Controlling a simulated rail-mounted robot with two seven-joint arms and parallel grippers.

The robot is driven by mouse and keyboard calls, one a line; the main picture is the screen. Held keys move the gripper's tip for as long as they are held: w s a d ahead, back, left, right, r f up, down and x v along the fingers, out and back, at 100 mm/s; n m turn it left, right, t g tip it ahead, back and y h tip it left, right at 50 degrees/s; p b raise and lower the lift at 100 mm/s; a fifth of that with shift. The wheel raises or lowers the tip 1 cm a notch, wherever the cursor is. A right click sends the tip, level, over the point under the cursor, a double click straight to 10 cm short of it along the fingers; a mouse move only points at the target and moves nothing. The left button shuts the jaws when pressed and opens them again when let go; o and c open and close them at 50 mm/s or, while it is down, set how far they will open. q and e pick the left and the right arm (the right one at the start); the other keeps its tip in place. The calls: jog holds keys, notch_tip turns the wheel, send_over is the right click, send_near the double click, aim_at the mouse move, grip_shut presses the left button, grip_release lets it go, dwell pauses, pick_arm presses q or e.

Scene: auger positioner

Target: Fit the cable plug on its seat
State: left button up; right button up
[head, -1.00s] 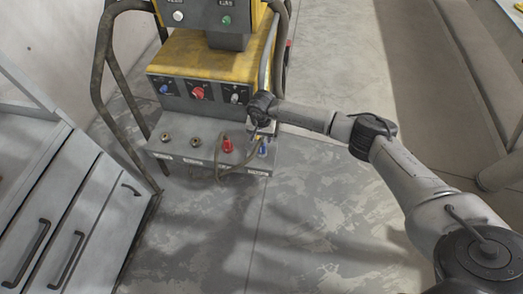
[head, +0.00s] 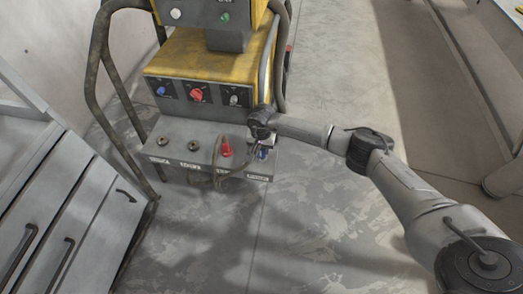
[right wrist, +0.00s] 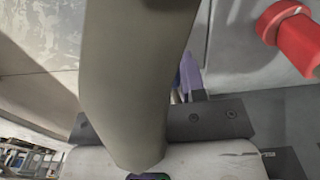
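A blue plug (head: 263,153) shows at the right end of the lower grey panel (head: 205,165), under my right gripper (head: 261,140). My right gripper's fingers are small and dark there, and I cannot tell whether they are shut. A red plug (head: 226,148) stands on the panel to the left of it, and it shows at the top right of the right wrist view (right wrist: 295,38). In the right wrist view a thick grey-brown cylinder (right wrist: 135,80) hides the fingertips, and a purple-blue piece (right wrist: 189,75) peeks out beside it. My left gripper is out of view.
Two bare brass sockets (head: 178,142) sit on the left of the panel. A cable (head: 215,175) loops in front of it. Dials (head: 197,95) are on the yellow machine (head: 200,55) above. Grey drawers (head: 60,220) stand at the left. The floor in front is open.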

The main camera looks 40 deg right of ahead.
jog(key=shift+r, duration=0.1)
jog(key=c, duration=0.5)
jog(key=shift+r, duration=0.15)
jog(key=shift+r+p, duration=0.35)
jog(key=shift+p, duration=0.05)
jog(key=shift+r+p, duration=0.75)
jog(key=shift+r, duration=0.35)
jog(key=shift+r+p, duration=0.9)
jog(key=shift+r, duration=0.5)
